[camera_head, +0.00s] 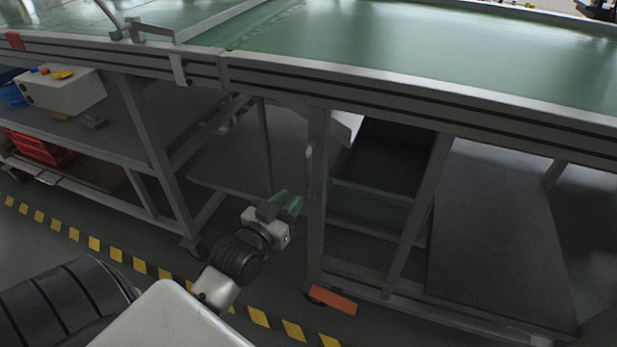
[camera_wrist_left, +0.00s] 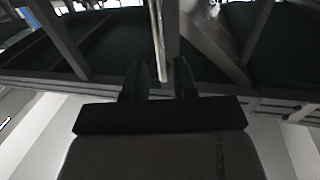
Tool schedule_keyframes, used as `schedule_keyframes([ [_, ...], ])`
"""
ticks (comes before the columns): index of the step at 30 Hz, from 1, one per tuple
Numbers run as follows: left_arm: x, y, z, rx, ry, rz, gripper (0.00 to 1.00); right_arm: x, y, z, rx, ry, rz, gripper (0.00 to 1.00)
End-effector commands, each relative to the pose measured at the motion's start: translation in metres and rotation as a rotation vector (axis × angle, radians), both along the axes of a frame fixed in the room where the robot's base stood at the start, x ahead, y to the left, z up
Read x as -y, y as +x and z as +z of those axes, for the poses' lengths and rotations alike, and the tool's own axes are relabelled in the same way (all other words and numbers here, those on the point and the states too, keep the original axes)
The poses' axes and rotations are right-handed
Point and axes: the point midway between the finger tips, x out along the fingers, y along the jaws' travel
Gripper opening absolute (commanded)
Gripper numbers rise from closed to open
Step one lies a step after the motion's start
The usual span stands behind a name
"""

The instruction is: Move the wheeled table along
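A long grey-framed table with a green belt top (camera_head: 420,45) runs across the head view. Its grey legs (camera_head: 316,215) stand on the floor, and a dark caster (camera_head: 197,250) shows under one of them. My left gripper (camera_head: 289,203) has green-tipped fingers and is just left of a front leg, at mid height. In the left wrist view, its two fingers (camera_wrist_left: 159,80) are apart. A thin light upright bar (camera_wrist_left: 158,40) shows in line with the gap between them; I cannot tell whether it touches either finger. My right gripper is not in view.
A lower shelf at left holds a white box (camera_head: 62,92); a red crate (camera_head: 40,148) is below. Dark bins (camera_head: 385,160) and a grey panel (camera_head: 500,240) sit under the table. An orange piece (camera_head: 332,300) lies low by a leg. Yellow-black tape (camera_head: 140,265) crosses the floor.

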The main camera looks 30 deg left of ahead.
Motion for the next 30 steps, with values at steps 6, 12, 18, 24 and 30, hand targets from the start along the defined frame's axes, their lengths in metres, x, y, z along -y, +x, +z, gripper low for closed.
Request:
schedule_keyframes([
  [6, -0.001, 0.038, 0.0, 0.003, -0.002, 0.0, 0.27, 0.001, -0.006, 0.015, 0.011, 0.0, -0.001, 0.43],
  [12, -0.003, 0.072, -0.001, 0.001, -0.001, 0.001, 0.27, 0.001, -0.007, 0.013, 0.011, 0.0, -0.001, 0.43],
  [18, -0.003, 0.093, -0.001, -0.002, -0.001, 0.001, 0.27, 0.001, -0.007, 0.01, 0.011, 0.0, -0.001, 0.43],
  [24, -0.003, 0.098, -0.001, -0.003, -0.001, 0.0, 0.27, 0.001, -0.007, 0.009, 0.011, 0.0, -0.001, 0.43],
  [30, -0.004, 0.098, -0.001, -0.003, -0.001, 0.0, 0.24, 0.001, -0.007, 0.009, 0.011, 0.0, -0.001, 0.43],
])
